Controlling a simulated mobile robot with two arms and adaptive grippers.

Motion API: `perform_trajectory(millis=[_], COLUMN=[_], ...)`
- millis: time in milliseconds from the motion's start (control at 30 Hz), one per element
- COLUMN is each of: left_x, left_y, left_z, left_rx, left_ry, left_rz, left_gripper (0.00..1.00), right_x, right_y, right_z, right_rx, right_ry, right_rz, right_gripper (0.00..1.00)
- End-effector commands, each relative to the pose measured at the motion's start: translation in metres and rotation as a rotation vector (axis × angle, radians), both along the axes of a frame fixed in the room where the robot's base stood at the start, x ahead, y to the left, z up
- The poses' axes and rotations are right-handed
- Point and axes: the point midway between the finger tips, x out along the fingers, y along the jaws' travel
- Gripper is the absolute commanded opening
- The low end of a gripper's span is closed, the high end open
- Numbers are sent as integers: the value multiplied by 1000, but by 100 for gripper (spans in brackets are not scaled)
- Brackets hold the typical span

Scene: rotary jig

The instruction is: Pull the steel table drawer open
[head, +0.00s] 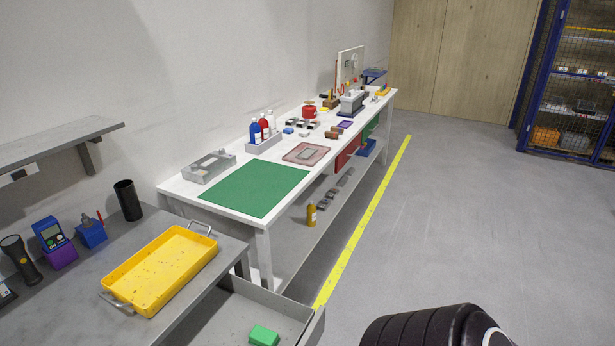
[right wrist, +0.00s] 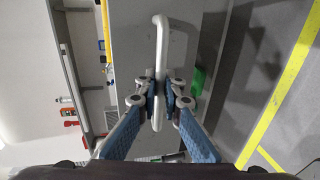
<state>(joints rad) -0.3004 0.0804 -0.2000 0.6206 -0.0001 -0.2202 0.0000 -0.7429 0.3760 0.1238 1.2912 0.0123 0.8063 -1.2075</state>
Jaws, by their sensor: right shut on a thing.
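The steel table (head: 90,290) stands at the lower left in the head view. Its grey drawer (head: 270,301) is pulled out from under the top, so its inside shows. A green block (head: 263,336) lies in it. In the right wrist view, my right gripper (right wrist: 158,103) is shut on the pale bar handle (right wrist: 160,38) of the grey drawer front (right wrist: 132,45). The green block (right wrist: 197,80) also shows beside the handle there. My left gripper is in neither view. The head view does not show the handle or my right gripper.
A yellow tray (head: 163,268) with metal handles sits on the steel table. A white workbench (head: 262,226) with a green mat (head: 255,187) stands just behind the drawer. A yellow floor line (head: 370,213) runs alongside, with open floor to its right.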

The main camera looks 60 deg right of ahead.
Motion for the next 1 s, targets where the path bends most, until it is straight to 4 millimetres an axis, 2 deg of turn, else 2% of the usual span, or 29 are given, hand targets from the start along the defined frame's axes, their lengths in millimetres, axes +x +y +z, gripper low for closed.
perform_trajectory(millis=[33,67,100,467,567,800,1000], left_x=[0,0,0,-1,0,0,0], left_y=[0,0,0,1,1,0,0], left_z=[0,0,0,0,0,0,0], left_rx=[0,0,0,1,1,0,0], left_ry=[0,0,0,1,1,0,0], left_rz=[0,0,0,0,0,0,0], left_gripper=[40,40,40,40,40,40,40], right_x=[-1,-1,0,-4,-17,-66,-101], right_y=[0,0,0,0,-1,-5,-8], right_z=[-1,-1,-1,0,2,12,20], right_rx=[0,0,0,1,1,1,0], right_ry=[3,3,3,2,4,6,4], right_rz=[0,0,0,0,0,-2,-1], right_gripper=[0,10,15,15,15,15,15])
